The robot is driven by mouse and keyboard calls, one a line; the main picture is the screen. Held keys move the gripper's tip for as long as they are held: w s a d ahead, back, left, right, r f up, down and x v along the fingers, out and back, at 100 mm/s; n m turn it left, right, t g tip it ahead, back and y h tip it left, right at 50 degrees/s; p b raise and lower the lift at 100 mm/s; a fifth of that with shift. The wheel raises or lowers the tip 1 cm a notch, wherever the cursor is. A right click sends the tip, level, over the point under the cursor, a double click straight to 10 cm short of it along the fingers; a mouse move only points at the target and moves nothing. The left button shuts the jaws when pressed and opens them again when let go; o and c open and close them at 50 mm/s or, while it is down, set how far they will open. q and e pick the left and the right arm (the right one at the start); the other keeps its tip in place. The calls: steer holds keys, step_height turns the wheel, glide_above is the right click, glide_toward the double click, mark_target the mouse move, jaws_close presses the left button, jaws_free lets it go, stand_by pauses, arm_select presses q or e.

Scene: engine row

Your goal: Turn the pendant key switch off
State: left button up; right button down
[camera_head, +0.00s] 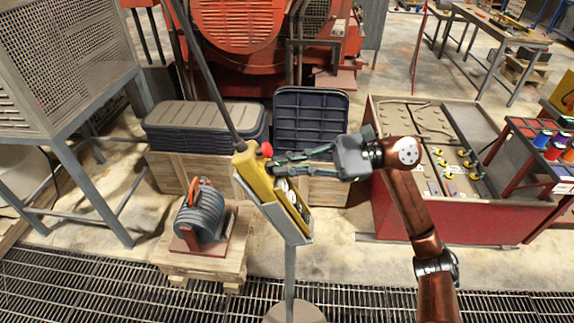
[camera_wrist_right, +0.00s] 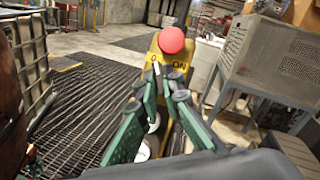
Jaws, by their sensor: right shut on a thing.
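The yellow pendant (camera_head: 256,178) sits tilted in a grey holder (camera_head: 298,235) on a post, with a dark cable rising from its top. A red button (camera_head: 266,149) tops its face. In the right wrist view the pendant (camera_wrist_right: 183,56) shows the marks "0" and "ON" below the red button (camera_wrist_right: 172,40). A small pale key (camera_wrist_right: 157,69) shows between the fingertips, near the "0" side; its exact angle is hard to tell. My right gripper (camera_head: 276,164) reaches in from the right, its green fingers (camera_wrist_right: 164,84) shut on the key.
Dark ribbed cases (camera_head: 205,125) lie behind. A red workbench (camera_head: 400,205) stands right of the post, beneath my right arm. Grated floor (camera_head: 120,295) lies in front.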

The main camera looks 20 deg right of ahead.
steer(key=c, duration=2.1)
jaws_free()
steer(key=shift+a, duration=0.1)
steer(key=v, duration=1.2)
